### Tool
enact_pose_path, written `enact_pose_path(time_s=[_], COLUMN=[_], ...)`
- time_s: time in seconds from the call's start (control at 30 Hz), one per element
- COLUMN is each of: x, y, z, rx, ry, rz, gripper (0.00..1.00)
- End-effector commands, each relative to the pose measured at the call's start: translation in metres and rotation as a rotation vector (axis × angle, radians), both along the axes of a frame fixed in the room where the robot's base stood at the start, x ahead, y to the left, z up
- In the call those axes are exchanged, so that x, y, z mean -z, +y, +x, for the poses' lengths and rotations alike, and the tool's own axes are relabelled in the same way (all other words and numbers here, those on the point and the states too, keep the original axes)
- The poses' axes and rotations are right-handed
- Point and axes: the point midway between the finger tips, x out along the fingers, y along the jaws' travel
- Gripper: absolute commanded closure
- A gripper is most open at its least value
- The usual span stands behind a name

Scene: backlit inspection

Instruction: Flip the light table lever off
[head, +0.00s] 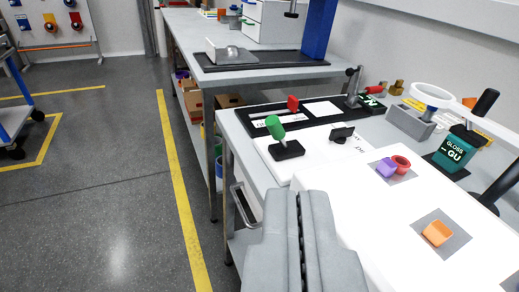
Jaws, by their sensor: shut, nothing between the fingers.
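A lever with a green handle (274,127) stands on a small black base (288,150) at the far left end of the white light table (345,205). The handle tilts up and to the left. My gripper (298,196) is at the bottom centre, shut and empty, with its fingers pointing toward the lever. In the picture the fingertips are below the lever base and look apart from it. The gripper hides part of the light table's near left edge.
A small black clip-like part (342,132) stands right of the lever. Purple (386,168), red (401,164) and orange (437,233) parts lie on grey squares. Behind are a red knob (293,103) and a ring magnifier (432,95). The floor at left is open.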

Motion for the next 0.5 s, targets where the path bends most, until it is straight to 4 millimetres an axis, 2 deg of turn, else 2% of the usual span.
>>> enact_pose_path(time_s=[0.2,0.5], x=[0.030,0.071], y=[0.015,0.030], z=[0.039,0.082], rx=[-0.065,-0.159], ry=[0.192,0.440], rz=[-0.213,-0.533], gripper=[1.00,1.00])
